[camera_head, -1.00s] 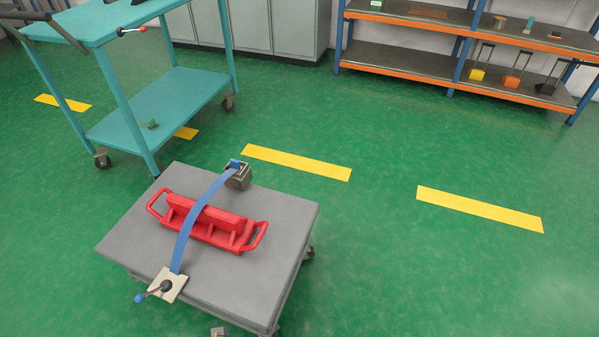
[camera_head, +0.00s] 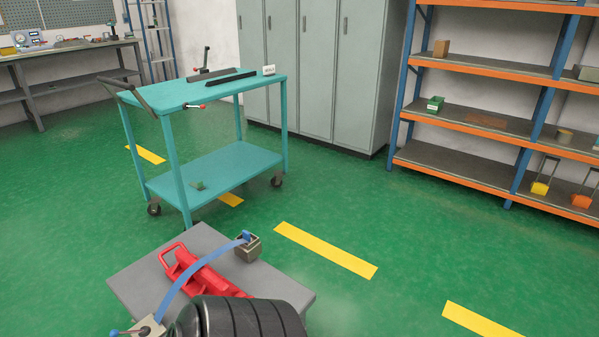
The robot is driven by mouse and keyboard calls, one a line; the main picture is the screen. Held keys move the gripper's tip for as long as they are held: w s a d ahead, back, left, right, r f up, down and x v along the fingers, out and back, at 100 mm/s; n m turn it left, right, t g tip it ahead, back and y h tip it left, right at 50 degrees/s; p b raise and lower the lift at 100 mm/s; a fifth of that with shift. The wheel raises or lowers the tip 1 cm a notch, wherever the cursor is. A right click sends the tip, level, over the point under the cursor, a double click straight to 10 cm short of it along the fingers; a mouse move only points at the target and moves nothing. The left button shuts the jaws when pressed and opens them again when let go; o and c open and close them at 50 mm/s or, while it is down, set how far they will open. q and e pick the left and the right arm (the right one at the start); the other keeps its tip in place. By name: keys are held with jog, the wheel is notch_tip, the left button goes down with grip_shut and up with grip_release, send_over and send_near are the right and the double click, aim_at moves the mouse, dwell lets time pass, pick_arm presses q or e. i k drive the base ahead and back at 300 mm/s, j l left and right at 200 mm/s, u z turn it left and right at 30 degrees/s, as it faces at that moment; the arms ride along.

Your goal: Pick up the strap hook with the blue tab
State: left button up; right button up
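The strap hook's blue tab (camera_head: 246,236) shows at the far end of a blue strap (camera_head: 192,274), at a grey block (camera_head: 248,249) on the far edge of a low grey cart (camera_head: 133,277). I cannot tell the hook itself from the block. The strap arches over a red tool (camera_head: 181,261) with handles. Its near end meets a pale plate with a blue-knobbed lever (camera_head: 138,331) at the bottom edge. A dark ribbed part of my arm hides the cart's near right part. Neither gripper is in view.
A teal two-shelf trolley (camera_head: 233,156) stands behind the cart. Grey cabinets (camera_head: 318,70) and an orange-edged shelf rack (camera_head: 455,172) stand at the back. A workbench (camera_head: 70,57) is at the far left. Green floor to the right is clear.

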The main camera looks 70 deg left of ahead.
aim_at(246, 235)
jog(key=i+u, duration=0.2)
jog(key=i, duration=0.2)
jog(key=i+l+u, duration=0.2)
jog(key=i, duration=0.2)
jog(key=i+j+u, duration=0.15)
jog(key=i+u, duration=1.05)
jog(key=i+l+u, duration=0.2)
jog(key=i+u, duration=0.35)
jog(key=u, duration=0.35)
jog(key=i+u, duration=0.15)
jog(key=u, duration=0.35)
jog(key=i+l+u, duration=0.1)
jog(key=u, duration=0.4)
jog(key=i+l+u, duration=0.2)
jog(key=u, duration=0.3)
